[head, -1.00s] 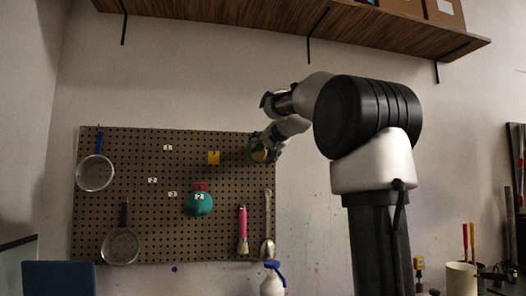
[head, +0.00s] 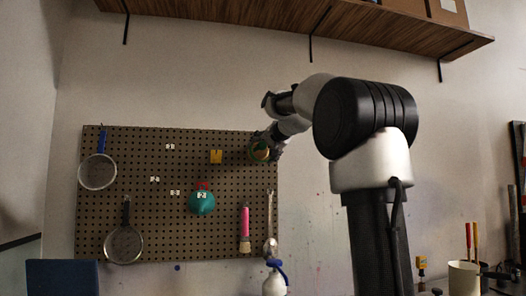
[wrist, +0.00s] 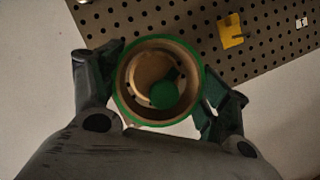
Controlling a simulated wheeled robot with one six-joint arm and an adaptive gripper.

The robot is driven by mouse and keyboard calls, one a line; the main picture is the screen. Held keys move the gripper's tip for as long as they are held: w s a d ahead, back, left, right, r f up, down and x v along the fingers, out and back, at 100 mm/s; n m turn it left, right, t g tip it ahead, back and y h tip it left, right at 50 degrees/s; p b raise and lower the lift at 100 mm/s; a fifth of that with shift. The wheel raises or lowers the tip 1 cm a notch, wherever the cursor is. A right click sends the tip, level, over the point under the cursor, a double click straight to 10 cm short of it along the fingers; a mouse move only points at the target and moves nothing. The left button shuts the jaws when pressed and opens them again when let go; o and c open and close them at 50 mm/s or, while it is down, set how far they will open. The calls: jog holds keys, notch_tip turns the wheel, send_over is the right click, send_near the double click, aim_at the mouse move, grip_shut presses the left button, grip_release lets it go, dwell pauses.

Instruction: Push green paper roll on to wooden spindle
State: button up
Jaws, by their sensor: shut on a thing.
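My gripper (wrist: 160,84) is shut on the green paper roll (wrist: 122,92), one finger on each side, in the wrist view. The roll is a ring with a green outer layer and a brown core, seen end-on. In the head view the roll (head: 260,151) is at the pegboard's upper right corner, largely covered by my gripper.
The perforated pegboard (head: 133,178) carries a yellow piece (head: 216,156), a teal round item (head: 201,203), a pink-handled brush (head: 245,225), a spoon (head: 270,215) and two strainers (head: 97,172). A white bottle with a blue top (head: 274,282) stands below. A wooden shelf (head: 270,22) runs overhead.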

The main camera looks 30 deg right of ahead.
aim_at(259, 151)
jog(key=shift+w+d, duration=0.3)
jog(key=shift+w, duration=0.8)
jog(key=shift+w+d, duration=0.3)
jog(key=shift+w, duration=0.75)
jog(key=shift+w+d, duration=0.3)
jog(key=shift+w, duration=0.8)
jog(key=o, duration=1.1)
jog(key=shift+s, duration=0.15)
jog(key=v, duration=1.1)
jog(key=shift+s, duration=0.35)
jog(key=shift+r, duration=0.1)
